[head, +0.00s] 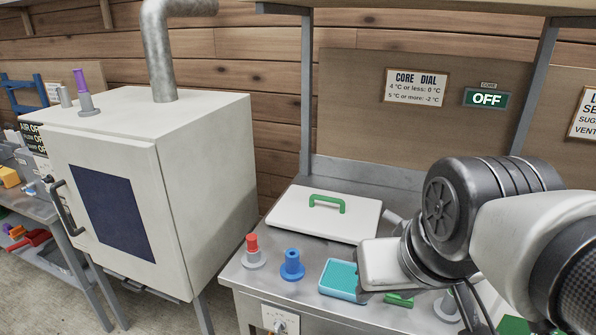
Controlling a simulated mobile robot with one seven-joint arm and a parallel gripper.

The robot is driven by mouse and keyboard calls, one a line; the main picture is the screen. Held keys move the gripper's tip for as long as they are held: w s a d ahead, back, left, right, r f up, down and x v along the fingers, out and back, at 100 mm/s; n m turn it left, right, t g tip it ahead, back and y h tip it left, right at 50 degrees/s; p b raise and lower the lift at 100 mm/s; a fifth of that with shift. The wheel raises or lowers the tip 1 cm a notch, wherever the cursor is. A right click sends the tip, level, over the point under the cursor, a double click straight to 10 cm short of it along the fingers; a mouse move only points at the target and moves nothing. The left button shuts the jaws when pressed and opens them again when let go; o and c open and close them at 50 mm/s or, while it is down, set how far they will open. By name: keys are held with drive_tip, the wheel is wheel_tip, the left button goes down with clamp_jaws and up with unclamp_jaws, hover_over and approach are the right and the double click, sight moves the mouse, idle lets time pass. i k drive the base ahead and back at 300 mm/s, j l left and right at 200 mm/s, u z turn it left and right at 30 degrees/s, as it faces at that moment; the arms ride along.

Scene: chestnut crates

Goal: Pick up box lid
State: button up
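A white flat lid with a green handle (322,215) lies near the back of the metal bench; I take it to be the box lid, and I cannot tell what is under it. Its right edge is close to my arm. My gripper (372,298) is over the front of the bench, to the right of and nearer than the lid, apart from it. Its fingers are mostly hidden behind its own white body, so its opening does not show. A teal box (340,280) stands just left of the gripper. A green piece (399,300) shows under it.
A red-topped peg (253,252) and a blue one (292,266) stand on the bench (240,275) left of the teal box. A big white oven (200,190) stands left. Signs, one reading OFF (486,98), hang behind. My arm hides the bench's right side.

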sight(340, 217)
drive_tip(key=i+j+z, duration=0.2)
drive_tip(key=j, duration=0.15)
drive_tip(key=j+z, duration=0.2)
drive_tip(key=j, duration=0.15)
drive_tip(key=i+j+z, duration=0.15)
drive_tip(key=j, duration=0.25)
drive_tip(key=j+z, duration=0.2)
drive_tip(key=j, duration=0.2)
drive_tip(key=i, duration=0.05)
